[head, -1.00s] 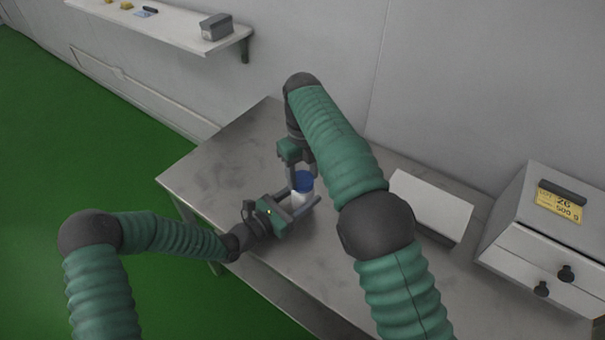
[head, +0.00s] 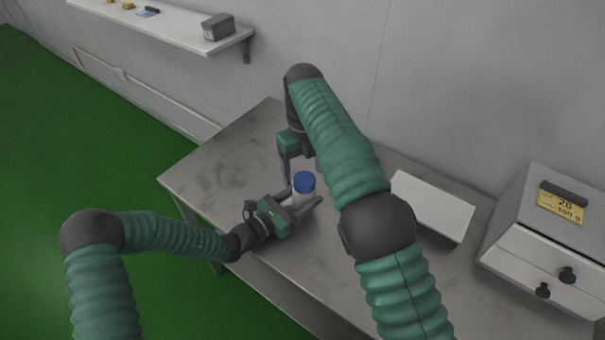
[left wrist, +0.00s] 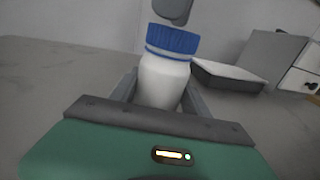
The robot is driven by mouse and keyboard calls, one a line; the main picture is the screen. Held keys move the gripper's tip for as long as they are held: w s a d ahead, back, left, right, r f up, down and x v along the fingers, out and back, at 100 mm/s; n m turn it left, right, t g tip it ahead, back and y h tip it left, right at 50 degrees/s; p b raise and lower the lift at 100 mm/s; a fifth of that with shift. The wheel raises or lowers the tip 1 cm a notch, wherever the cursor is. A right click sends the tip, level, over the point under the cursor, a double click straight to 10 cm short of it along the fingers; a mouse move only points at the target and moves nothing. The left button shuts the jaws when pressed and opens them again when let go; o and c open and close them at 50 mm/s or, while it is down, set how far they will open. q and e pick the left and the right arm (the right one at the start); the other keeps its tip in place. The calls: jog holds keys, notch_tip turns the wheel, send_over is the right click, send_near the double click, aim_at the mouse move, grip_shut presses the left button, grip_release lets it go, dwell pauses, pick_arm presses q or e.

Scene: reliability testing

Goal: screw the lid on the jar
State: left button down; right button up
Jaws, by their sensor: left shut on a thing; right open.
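A white jar (left wrist: 163,82) stands upright on the table with a blue ribbed lid (left wrist: 172,40) on its top. My left gripper (head: 303,203) is shut around the jar's body from the left. Its fingers also show on both sides of the jar in the left wrist view (left wrist: 160,98). My right gripper (head: 298,176) is open just above and behind the lid. A dark fingertip of it shows above the lid in the left wrist view. Whether the lid is tight cannot be told.
The metal table (head: 225,160) is clear to the left of the jar. A white flat-topped box (head: 432,205) and a grey drawer cabinet (head: 540,235) stand to the right. A wall shelf (head: 175,30) holds a grey box (head: 218,27) and small items.

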jog(key=shift+r, duration=1.25)
jog(key=shift+c, duration=0.4)
